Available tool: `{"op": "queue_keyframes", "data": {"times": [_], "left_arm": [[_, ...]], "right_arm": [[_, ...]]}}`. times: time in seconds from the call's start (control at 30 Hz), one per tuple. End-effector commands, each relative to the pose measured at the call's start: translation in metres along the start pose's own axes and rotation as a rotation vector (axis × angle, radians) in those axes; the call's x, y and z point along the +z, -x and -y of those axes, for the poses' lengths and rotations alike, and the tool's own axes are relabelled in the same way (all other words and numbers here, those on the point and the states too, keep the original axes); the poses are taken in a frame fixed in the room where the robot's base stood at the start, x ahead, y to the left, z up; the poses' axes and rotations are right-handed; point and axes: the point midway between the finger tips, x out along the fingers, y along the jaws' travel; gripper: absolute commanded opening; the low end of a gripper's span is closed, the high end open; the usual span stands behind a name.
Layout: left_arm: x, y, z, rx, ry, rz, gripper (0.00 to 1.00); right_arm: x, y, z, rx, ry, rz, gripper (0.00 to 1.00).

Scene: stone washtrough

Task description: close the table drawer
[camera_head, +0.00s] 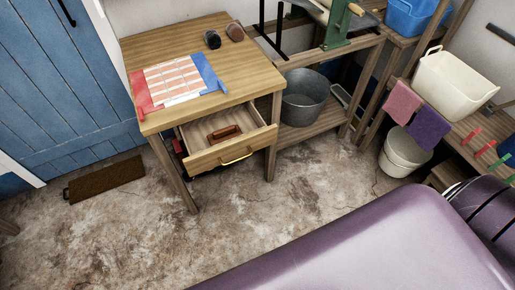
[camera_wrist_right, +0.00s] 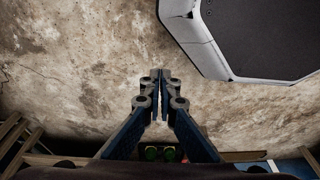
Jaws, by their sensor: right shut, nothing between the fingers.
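The wooden table (camera_head: 190,58) stands by the wall in the head view. Its drawer (camera_head: 234,151) is pulled out at the front, with a brass-coloured handle (camera_head: 236,156) on its front board. A brown wooden object (camera_head: 225,133) lies inside the drawer. My right gripper (camera_wrist_right: 160,75) shows in the right wrist view, with its fingers together and nothing between them, above the bare floor. It is not seen in the head view, so its distance from the drawer is not clear. My left gripper is not in view.
A metal tub (camera_head: 306,98) stands on a low shelf to the right. The floor (camera_head: 160,235) before the drawer is clear.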

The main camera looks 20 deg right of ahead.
Motion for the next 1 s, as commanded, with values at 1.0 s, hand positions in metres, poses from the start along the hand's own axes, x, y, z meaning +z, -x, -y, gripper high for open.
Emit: {"op": "queue_keyframes", "data": {"times": [1.0], "left_arm": [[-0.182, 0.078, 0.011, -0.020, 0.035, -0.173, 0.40]], "right_arm": [[-0.339, 0.244, -0.064, -0.901, -1.250, -1.025, 0.00]]}}
